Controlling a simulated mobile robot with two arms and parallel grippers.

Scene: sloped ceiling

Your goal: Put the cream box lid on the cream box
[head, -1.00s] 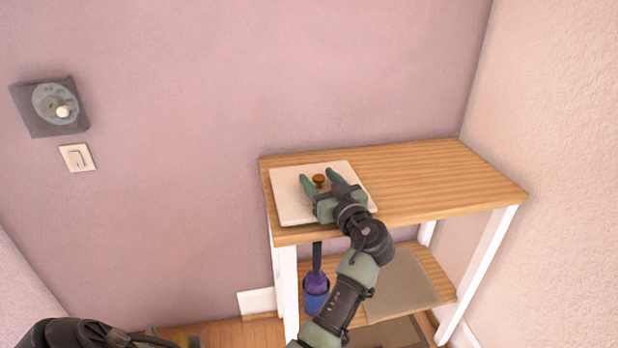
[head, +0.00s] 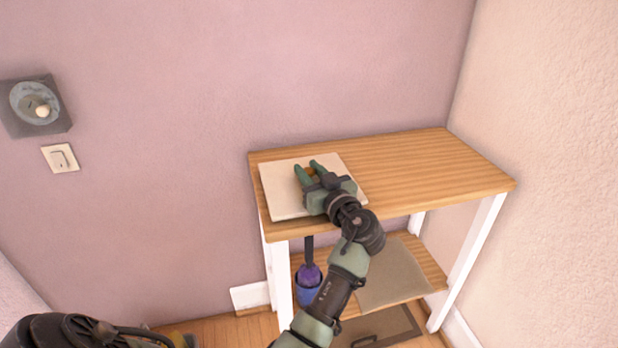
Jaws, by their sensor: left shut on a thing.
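The cream box lid (head: 282,194) is a flat, pale square with a small brown knob (head: 310,171). It is at the left end of the wooden shelf top, lying flat on it as far as I can tell. My left gripper (head: 308,168) reaches over the lid from the front, its two green fingers shut on the knob. The gripper and wrist hide the lid's front right part. I cannot make out the cream box in this view. My right gripper is not in view.
The shelf top (head: 420,165) is bare right of the lid. A wall meets the unit behind, another stands at right. A light switch (head: 60,158) is at left.

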